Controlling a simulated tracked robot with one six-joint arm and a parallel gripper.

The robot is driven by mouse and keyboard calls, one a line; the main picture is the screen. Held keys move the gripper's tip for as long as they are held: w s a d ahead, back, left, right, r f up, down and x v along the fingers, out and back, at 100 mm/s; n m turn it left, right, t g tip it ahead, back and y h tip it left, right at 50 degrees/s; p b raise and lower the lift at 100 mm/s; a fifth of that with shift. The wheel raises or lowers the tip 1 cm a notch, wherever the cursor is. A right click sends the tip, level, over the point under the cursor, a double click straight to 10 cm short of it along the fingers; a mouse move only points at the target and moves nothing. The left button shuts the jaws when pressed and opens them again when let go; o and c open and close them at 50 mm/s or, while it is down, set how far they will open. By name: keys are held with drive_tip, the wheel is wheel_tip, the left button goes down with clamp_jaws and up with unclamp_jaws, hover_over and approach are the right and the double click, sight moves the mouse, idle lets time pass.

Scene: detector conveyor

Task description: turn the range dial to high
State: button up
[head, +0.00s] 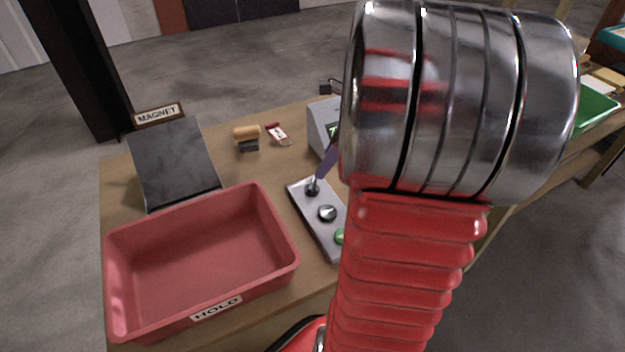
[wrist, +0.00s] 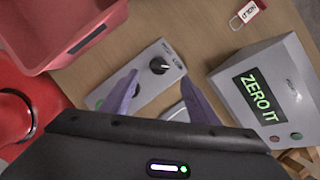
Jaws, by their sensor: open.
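A grey control panel (head: 308,206) lies on the wooden bench right of the red bin. It carries two black dials and a green button (head: 340,237). The end dial (head: 312,190) is at its far end; the middle dial (head: 327,213) is nearer the button. In the wrist view the end dial (wrist: 160,65) shows a white pointer mark, just beyond my fingertips. My gripper (wrist: 159,78) is open, its purple fingers apart. The left finger covers part of the panel there. In the head view one finger shows close to the end dial. The dial labels are too small to read.
A grey detector box (wrist: 285,65) with a "ZERO IT" display stands right of the panel in the wrist view. A red HOLD bin (head: 275,205) is left of it. A dark slab (head: 175,160), a wooden-topped block (head: 247,135) and a red tag (head: 276,133) stand behind.

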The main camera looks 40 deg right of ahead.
sight(311, 183)
drive_tip(key=x, duration=0.9)
drive_tip(key=shift+f, duration=0.2)
drive_tip(key=c, duration=1)
drive_tip(key=shift+a, duration=0.1)
drive_tip(key=shift+c, duration=0.2)
